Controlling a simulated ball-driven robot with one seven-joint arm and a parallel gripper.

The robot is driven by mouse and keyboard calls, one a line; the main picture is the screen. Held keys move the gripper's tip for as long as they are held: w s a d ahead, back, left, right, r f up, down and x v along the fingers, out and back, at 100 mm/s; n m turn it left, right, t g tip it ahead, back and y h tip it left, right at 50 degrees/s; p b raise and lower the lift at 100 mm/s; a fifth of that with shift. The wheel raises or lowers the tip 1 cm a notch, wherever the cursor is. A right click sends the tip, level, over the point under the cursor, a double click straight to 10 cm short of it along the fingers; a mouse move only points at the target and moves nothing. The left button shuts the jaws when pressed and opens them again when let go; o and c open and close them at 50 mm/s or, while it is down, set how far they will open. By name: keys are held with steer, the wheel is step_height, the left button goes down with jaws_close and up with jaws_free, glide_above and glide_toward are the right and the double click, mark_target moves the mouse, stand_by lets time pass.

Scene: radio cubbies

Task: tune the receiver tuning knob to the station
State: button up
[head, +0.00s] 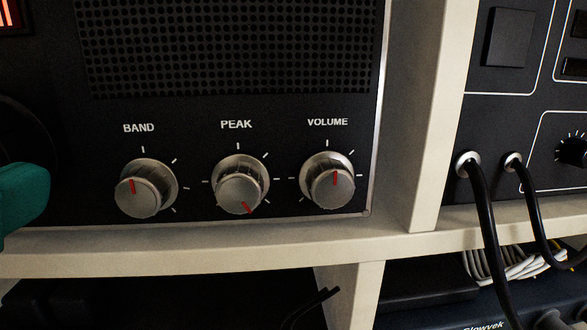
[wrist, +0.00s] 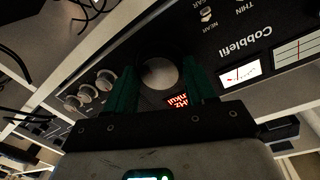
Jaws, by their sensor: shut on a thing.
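The receiver (head: 230,110) is a black panel with a perforated speaker grille. Its large round tuning knob (wrist: 160,73) shows in the wrist view with a dull grey face. My gripper (wrist: 161,68) has its two green fingers on either side of the knob and is shut on it. In the head view one teal finger (head: 22,197) shows at the left edge, in front of a dark round part of the knob. A red lit display (wrist: 177,100) sits close by the knob; its digits are not clearly readable. Any pointer mark on the knob is not visible.
Three smaller silver knobs, BAND (head: 138,197), PEAK (head: 239,193) and VOLUME (head: 333,187), line the receiver's lower right. A cream shelf divider (head: 440,110) separates it from another black unit with plugged cables (head: 484,220). A meter (wrist: 240,74) shows in the wrist view.

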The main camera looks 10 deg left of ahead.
steer(key=o, duration=1)
steer(key=shift+o, duration=0.2)
steer(key=s+d+b, duration=0.1)
steer(key=s+b, duration=0.1)
steer(key=s, duration=0.8)
steer(key=shift+s+d+b, duration=0.35)
steer(key=shift+b, duration=0.05)
steer(key=shift+r, duration=0.1)
